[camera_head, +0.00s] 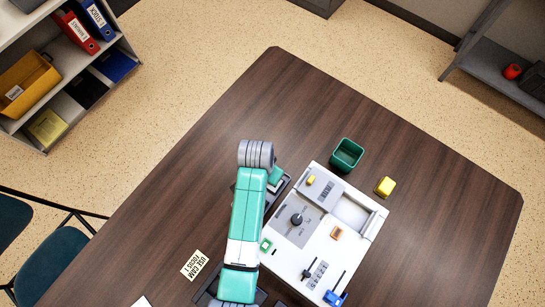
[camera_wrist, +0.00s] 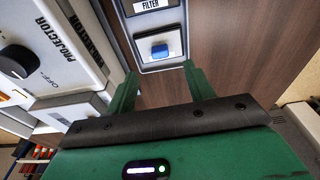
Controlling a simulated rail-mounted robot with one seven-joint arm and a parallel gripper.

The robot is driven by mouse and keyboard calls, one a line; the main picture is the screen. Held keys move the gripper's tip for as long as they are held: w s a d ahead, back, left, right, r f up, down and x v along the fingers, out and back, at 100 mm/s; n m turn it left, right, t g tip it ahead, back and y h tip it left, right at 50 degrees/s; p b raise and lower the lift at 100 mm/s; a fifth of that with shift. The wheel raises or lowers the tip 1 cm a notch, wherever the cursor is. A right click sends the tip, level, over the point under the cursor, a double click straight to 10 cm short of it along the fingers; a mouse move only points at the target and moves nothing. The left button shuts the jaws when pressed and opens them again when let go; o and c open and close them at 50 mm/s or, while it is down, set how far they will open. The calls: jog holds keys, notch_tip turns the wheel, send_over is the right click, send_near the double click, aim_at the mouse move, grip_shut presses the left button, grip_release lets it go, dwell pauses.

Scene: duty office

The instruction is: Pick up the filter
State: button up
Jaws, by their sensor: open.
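In the wrist view a small blue block (camera_wrist: 160,50) sits on a pale plate under a label (camera_wrist: 150,4) reading FILTER; I take it for the filter. My gripper (camera_wrist: 160,84) is open, its two green fingers apart and pointing toward the block's holder. The block is ahead of and between the finger lines, with nothing held. In the head view my arm covers most of the dark tray (camera_head: 283,187) beside the white machine, and I cannot make out the filter there.
The white machine (camera_head: 345,250) stands right of my arm; its black knob (camera_wrist: 17,62) is close on the left in the wrist view. The table's upper left (camera_head: 285,100) is clear.

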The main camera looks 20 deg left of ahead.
notch_tip(320, 180, down, 2)
jog(key=shift+f+b, duration=0.1)
jog(key=shift+b, duration=0.2)
jog(key=f, duration=0.2)
jog(key=w+f+b, duration=0.1)
jog(key=f, duration=0.2)
jog(key=shift+w+d+f+b, duration=0.1)
jog(key=shift+w+d+b, duration=0.1)
jog(key=shift+b, duration=0.1)
grip_shut()
notch_tip(320, 180, up, 10)
jog(key=p, duration=0.2)
